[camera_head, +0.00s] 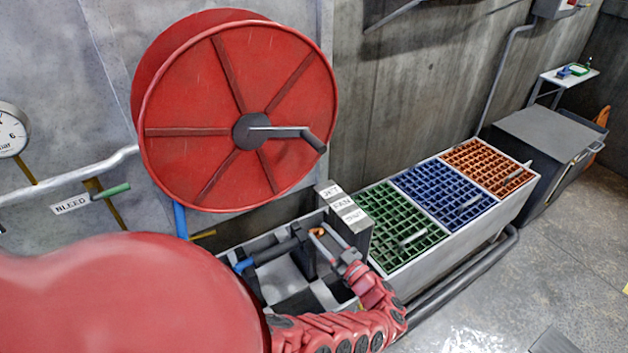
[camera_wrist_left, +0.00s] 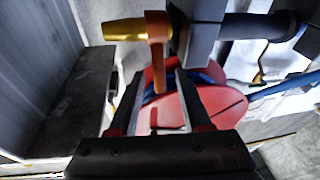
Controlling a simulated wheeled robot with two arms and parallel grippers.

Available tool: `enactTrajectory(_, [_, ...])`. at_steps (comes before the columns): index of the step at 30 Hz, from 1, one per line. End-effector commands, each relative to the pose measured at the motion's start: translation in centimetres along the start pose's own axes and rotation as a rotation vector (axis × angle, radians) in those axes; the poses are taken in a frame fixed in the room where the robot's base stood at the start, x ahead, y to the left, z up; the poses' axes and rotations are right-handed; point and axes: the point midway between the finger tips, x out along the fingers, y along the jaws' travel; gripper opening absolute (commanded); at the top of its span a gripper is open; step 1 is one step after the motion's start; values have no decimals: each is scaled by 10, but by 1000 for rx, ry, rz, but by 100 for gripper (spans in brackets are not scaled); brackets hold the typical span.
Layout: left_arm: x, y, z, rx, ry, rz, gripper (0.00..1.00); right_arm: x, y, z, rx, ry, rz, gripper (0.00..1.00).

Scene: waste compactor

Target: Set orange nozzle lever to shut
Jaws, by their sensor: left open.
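The orange nozzle lever (camera_head: 317,232) shows small in the head view, beside the grey block with the JET, FAN and bottom label plates (camera_head: 343,203). In the left wrist view the orange lever (camera_wrist_left: 158,65) hangs down from the brass nozzle tip (camera_wrist_left: 124,30). My left gripper (camera_head: 334,243) is at the lever. In the wrist view its two fingers (camera_wrist_left: 159,78) are open, with the lever's free end appearing between them. Contact cannot be told. Which label the lever lines up with is unclear. My right gripper is out of view.
A large red hose reel (camera_head: 205,125) with a crank stands behind. The nozzle sits over a grey open tray (camera_head: 260,245). A bin with green, blue and orange grids (camera_head: 440,252) stands to the right. A green bleed lever (camera_head: 111,191) is on the left wall.

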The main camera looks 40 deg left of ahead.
Motion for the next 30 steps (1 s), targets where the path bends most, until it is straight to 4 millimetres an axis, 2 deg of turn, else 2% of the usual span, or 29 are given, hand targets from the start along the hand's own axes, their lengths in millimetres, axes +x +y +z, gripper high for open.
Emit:
enactTrajectory(1, [-16, 0, 5, 1, -4, 5, 48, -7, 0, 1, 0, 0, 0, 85])
enactTrajectory(6, [-63, 1, 6, -2, -3, 7, 48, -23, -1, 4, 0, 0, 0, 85])
enactTrajectory(12, [-109, 0, 5, -3, -2, 4, 48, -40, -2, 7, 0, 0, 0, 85])
enactTrajectory(19, [-128, 0, 2, 0, -1, 1, 48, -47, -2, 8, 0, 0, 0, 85])
enactTrajectory(29, [-130, 0, 1, 1, -1, 1, 48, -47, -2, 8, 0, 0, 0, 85])
enactTrajectory(30, [-130, 0, 1, 0, 0, 1, 41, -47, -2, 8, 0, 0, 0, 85])
